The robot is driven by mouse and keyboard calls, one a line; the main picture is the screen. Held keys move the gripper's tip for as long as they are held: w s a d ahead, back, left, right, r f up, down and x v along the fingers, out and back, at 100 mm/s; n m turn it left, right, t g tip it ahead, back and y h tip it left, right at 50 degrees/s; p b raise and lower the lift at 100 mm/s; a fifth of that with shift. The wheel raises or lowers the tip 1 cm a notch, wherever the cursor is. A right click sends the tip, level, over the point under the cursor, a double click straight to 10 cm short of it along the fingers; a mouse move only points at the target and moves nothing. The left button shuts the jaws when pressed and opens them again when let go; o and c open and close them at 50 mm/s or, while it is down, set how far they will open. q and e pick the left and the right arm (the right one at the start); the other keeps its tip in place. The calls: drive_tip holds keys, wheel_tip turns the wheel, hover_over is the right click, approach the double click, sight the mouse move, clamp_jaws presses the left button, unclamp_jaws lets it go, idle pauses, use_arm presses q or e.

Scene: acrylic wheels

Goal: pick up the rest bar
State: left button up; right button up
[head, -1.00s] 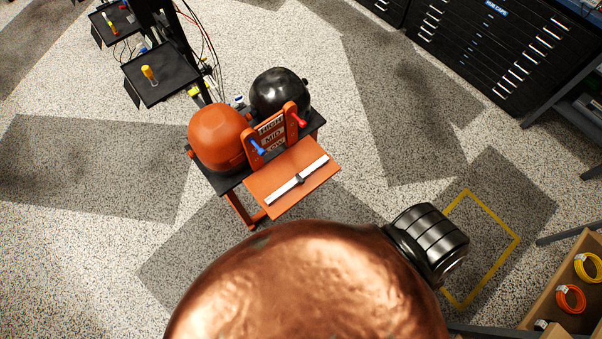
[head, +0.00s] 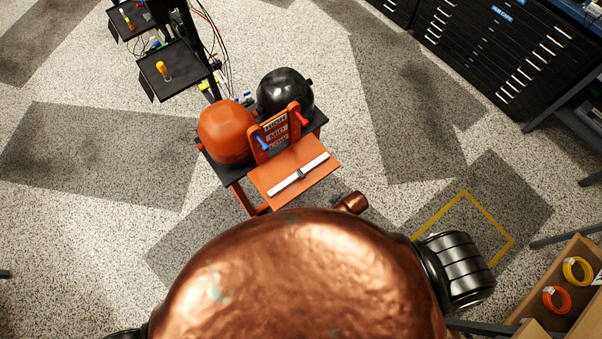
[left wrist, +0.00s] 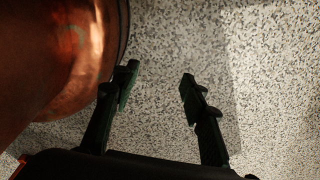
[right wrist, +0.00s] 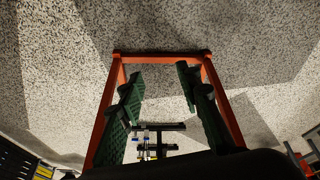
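A pale straight bar with a dark middle piece, which looks like the rest bar (head: 312,167), lies slantwise on the orange shelf (head: 272,189) of a small stand in the head view. My left gripper (left wrist: 160,78) shows in the left wrist view, open and empty above bare floor, with my copper body to its left. My right gripper (right wrist: 160,72) shows in the right wrist view, open with nothing between its fingers. An orange frame (right wrist: 160,55) lies beyond and around those fingers. The bar cannot be made out in either wrist view.
Behind the shelf are an upright orange panel with a blue lever (head: 262,143) and a red lever (head: 302,118), an orange dome (head: 226,132) and a black dome (head: 285,92). Black drawers (head: 500,55) stand back right. Coiled cables (head: 556,299) sit at lower right.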

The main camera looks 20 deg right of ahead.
drive_tip(key=w+a+r+n+y+p, duration=0.1)
drive_tip(key=w+a+r+n, duration=0.3)
drive_tip(key=r, duration=0.8)
drive_tip(key=a+r+n+y+p, duration=0.15)
drive_tip(key=a+r, duration=0.45)
drive_tip(key=r, duration=0.6)
drive_tip(key=a+r+n+g, duration=0.2)
drive_tip(key=a+r+n, duration=0.1)
drive_tip(key=a+n, duration=0.85)
drive_tip(key=n+g+h, duration=0.2)
drive_tip(key=n+h, duration=0.2)
drive_tip(key=n, duration=1.2)
hover_over(299, 170)
drive_tip(key=f, duration=0.2)
drive_tip(key=f+p, duration=0.1)
drive_tip(key=f, duration=0.1)
drive_tip(key=shift+s+a, duration=0.15)
drive_tip(key=shift+s, duration=0.2)
drive_tip(key=f, duration=0.7)
drive_tip(key=shift+w+f, duration=0.1)
drive_tip(key=shift+w, duration=0.15)
use_arm(q)
drive_tip(key=r, duration=0.1)
drive_tip(key=w+r, duration=0.2)
drive_tip(key=shift+r, duration=0.35)
